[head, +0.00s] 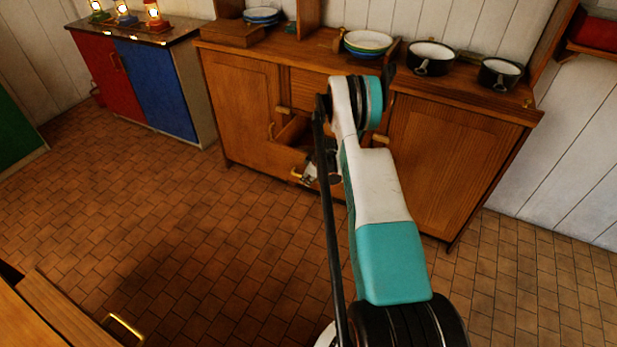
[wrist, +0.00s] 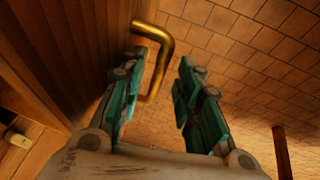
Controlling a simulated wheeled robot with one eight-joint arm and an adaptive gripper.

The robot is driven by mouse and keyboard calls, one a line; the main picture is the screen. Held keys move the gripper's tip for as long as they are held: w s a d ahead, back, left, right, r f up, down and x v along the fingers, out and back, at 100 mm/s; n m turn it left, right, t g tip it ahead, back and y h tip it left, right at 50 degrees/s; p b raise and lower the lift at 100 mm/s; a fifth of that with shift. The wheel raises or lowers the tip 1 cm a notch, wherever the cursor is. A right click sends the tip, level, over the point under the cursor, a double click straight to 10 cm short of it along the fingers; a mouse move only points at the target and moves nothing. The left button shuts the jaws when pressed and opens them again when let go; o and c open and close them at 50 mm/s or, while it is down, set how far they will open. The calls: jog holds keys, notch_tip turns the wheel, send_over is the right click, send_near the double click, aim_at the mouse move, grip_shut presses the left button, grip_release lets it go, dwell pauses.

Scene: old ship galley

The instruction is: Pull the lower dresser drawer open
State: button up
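The wooden dresser (head: 235,100) stands against the back wall. Its lower drawer (head: 262,154) is partly out, with some of its inside visible; my arm hides its right part. The brass handle (head: 296,175) is on the drawer's front. My gripper (head: 312,172) is low at this handle, partly hidden by my own arm. In the wrist view the brass handle (wrist: 166,48) lies between the fingers of my gripper (wrist: 162,62). The fingers are apart, with a clear gap on the right; whether the left finger touches the handle I cannot tell.
Plates (head: 367,42) and two pots (head: 431,57) stand on the dresser top. A red and blue cabinet (head: 155,88) with lanterns is at left. A wooden piece with a brass handle (head: 124,327) is at lower left. The tiled floor before the dresser is clear.

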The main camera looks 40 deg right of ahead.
jog(key=v, duration=1.2)
dwell(0.6)
